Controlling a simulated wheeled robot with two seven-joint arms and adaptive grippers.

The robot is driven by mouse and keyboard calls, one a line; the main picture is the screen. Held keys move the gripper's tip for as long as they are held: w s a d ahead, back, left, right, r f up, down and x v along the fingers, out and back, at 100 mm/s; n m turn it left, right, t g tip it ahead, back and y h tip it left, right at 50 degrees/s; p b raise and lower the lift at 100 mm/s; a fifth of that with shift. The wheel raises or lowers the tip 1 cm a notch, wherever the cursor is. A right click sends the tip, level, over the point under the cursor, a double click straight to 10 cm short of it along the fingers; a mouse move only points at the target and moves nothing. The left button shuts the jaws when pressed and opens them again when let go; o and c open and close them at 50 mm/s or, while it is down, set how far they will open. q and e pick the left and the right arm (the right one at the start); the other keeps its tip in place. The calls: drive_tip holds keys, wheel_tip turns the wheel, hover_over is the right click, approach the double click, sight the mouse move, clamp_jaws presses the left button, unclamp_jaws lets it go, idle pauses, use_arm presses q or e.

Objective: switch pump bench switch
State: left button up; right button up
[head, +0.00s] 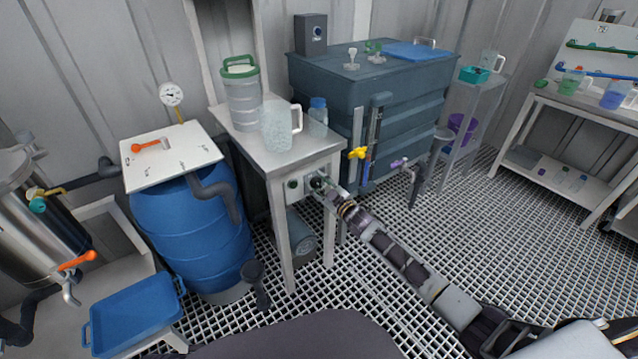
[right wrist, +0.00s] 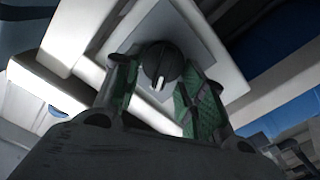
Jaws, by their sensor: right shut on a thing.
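The pump bench (head: 270,152) is a white table with a grey top. A pale panel on its front edge carries the switch, a dark round knob with a white mark. In the right wrist view the switch (right wrist: 161,66) sits on a grey square plate, its white mark towards the lower edge of the knob. My right gripper (head: 318,184) is at this panel and largely covers the switch in the head view. In the right wrist view its green-padded fingers (right wrist: 162,88) are on either side of the knob, shut on it. My left gripper is not in view.
A clear jug (head: 277,127), a bottle (head: 318,118) and a green-lidded canister (head: 242,95) stand on the bench. A blue barrel (head: 190,240) is to the left, a dark tank (head: 325,95) behind to the right. Open grating floor (head: 400,215) lies to the right.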

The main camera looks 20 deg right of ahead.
idle(0.3)
drive_tip(key=o, duration=0.9)
drive_tip(key=shift+s, duration=0.15)
drive_tip(key=v, duration=1.1)
drive_tip(key=shift+s, duration=0.35)
drive_tip(key=shift+d, duration=0.15)
idle(0.5)
